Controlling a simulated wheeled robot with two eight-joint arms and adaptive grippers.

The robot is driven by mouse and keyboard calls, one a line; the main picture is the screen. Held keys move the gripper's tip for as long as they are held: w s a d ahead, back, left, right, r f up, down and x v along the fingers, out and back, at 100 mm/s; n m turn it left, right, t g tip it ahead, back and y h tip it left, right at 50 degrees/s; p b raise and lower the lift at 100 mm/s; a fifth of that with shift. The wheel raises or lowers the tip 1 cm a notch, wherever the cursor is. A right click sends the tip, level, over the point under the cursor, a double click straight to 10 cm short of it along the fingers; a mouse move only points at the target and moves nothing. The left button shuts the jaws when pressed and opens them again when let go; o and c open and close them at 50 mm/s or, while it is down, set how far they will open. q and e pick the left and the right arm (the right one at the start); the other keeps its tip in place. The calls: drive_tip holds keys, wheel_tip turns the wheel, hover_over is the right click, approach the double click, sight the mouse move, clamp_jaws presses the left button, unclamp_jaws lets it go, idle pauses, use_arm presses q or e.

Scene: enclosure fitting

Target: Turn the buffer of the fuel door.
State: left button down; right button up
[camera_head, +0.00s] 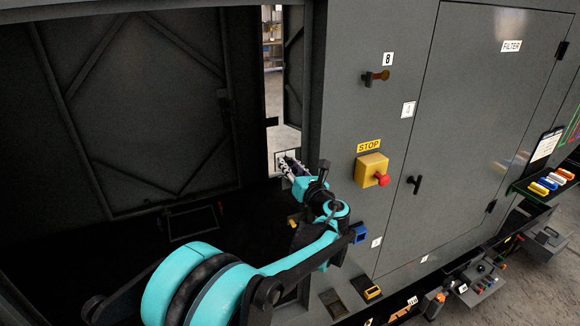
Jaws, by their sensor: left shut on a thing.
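My left arm, turquoise and black, comes in from the bottom left and reaches to the tall narrow opening in the dark enclosure. My left gripper (288,167) is at the foot of this opening, shut on a small part that I take to be the buffer; the fingers and wrist largely hide it. A dark braced door panel (294,62) stands in the opening, above the gripper; I take it to be the fuel door, but no label on it can be read. My right gripper is not in view.
A blue socket (360,234) sits close beside my wrist.

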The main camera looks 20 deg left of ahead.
use_arm(q)
drive_tip(key=n+b, duration=0.5)
drive_tip(key=n, duration=1.8)
drive_tip(key=shift+f+b, duration=0.15)
drive_tip(key=shift+b, duration=0.25)
drive_tip(key=shift+n, duration=0.5)
drive_tip(key=c, duration=1.3)
unclamp_jaws()
drive_tip(key=shift+o, duration=0.2)
drive_tip(key=shift+s, duration=0.1)
drive_tip(key=v, duration=1.2)
